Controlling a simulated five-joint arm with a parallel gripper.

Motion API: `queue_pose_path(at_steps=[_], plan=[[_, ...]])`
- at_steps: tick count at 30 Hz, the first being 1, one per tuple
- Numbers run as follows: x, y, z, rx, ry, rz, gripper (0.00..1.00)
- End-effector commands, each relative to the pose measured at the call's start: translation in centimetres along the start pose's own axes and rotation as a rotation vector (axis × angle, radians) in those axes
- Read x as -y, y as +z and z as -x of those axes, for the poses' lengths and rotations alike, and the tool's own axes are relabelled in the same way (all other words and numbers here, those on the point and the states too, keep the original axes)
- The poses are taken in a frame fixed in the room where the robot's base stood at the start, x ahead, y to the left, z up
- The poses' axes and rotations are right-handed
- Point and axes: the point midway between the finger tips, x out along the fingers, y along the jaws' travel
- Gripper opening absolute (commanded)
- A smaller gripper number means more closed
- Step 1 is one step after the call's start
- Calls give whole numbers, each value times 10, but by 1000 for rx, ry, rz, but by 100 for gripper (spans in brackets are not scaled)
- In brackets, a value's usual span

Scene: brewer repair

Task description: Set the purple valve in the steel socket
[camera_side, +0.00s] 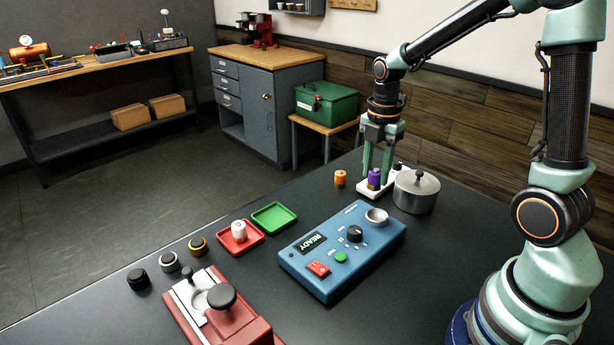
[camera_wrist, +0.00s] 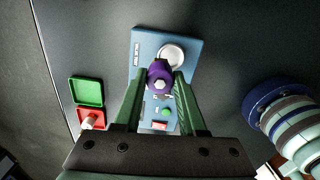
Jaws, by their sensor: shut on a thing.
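My gripper (camera_side: 375,172) points down and is shut on the purple valve (camera_side: 374,179). In the wrist view the purple valve (camera_wrist: 160,76) sits between the fingertips of my gripper (camera_wrist: 160,82). The steel socket (camera_side: 377,215) is a round metal cup at the far end of the blue tester box (camera_side: 325,262). The valve is apart from the socket and looks held above it in the side view. In the wrist view the valve overlaps the near edge of the socket (camera_wrist: 172,52), so its exact alignment is unclear.
A lidded steel pot (camera_side: 418,192), a white rack (camera_side: 367,194) and an orange valve (camera_side: 340,178) stand behind. The red tray (camera_side: 256,239) holds a white valve (camera_side: 238,230); the green tray (camera_side: 274,216) is empty. A red fixture (camera_side: 225,318) is at the front.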

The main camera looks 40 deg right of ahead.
Motion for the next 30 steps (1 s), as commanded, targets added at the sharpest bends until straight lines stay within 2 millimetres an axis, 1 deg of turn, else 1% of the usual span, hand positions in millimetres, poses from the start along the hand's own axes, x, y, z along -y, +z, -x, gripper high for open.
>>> queue_pose_path(at_steps=[1, 3, 7, 11, 21, 25, 30], plan=[[7, -2, -3, 0, 0, 0, 0], [14, -4, -6, 0, 1, 0, 0], [20, -5, -10, 0, 0, 0, 0], [22, -6, -18, -1, -2, 0, 0], [22, -6, -45, -1, -3, 0, 0], [21, -6, -51, -1, -2, 0, 0], [21, -6, -53, 0, -1, 0, 0]])
